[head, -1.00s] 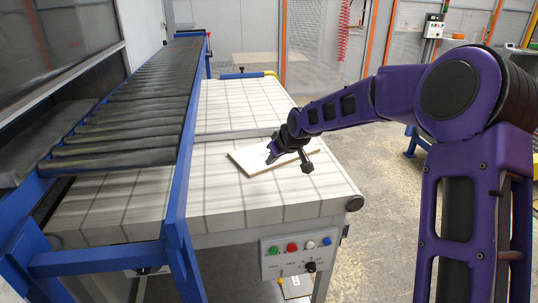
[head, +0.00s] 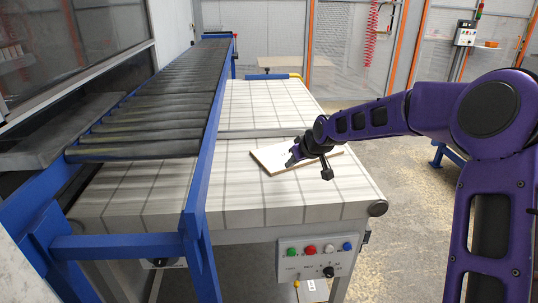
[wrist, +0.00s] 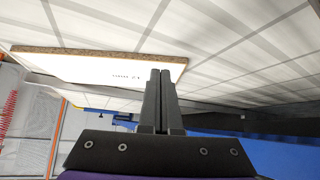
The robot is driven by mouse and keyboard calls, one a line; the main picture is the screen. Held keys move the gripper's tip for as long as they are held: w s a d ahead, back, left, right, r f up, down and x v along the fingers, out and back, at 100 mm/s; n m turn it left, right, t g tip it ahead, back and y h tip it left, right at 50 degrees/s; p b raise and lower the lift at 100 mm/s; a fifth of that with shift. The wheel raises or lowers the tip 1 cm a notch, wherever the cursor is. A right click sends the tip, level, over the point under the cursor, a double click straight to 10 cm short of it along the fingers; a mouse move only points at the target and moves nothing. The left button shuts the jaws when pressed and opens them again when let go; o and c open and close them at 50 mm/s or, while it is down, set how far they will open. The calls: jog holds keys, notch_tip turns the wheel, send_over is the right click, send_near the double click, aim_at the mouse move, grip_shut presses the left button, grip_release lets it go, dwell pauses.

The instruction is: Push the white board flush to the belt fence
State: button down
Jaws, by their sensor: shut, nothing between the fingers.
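The white board (head: 275,155) is a thin flat panel with a brown edge, lying askew on the pale, grid-lined belt (head: 250,200). A clear gap separates it from the blue rail (head: 201,180) on its left, which looks like the fence. My gripper (head: 292,160) is shut and empty, pointing down at the board from the right and hiding part of it. In the wrist view, the shut fingertips (wrist: 161,72) overlap the right end of the board (wrist: 85,68), which bears small dark print. I cannot tell whether they touch it.
A roller conveyor (head: 165,110) in a blue frame runs along the left. A control box (head: 317,257) with coloured buttons hangs on the near side of the belt table. The belt around the board is clear. Open floor lies to the right.

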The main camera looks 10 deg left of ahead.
aim_at(283, 171)
jog(key=shift+w+a+f+b, duration=0.1)
jog(key=shift+w+f+b, duration=0.05)
jog(key=shift+f+b, duration=0.4)
jog(key=shift+w+a+f+b, duration=0.15)
jog(key=shift+f+b, duration=0.15)
jog(key=shift+f, duration=0.45)
jog(key=shift+w+a+f+b, duration=0.1)
jog(key=shift+f+b, duration=0.35)
jog(key=shift+f, duration=0.2)
jog(key=shift+w+a+r, duration=0.15)
jog(key=shift+w, duration=0.05)
jog(key=shift+w+a, duration=0.3)
jog(key=shift+w, duration=0.15)
jog(key=shift+s+d, duration=0.1)
jog(key=shift+s+d, duration=0.65)
jog(key=shift+s, duration=0.25)
notch_tip(283, 171, up, 7)
jog(key=p, duration=0.5)
jog(key=shift+w+r, duration=0.1)
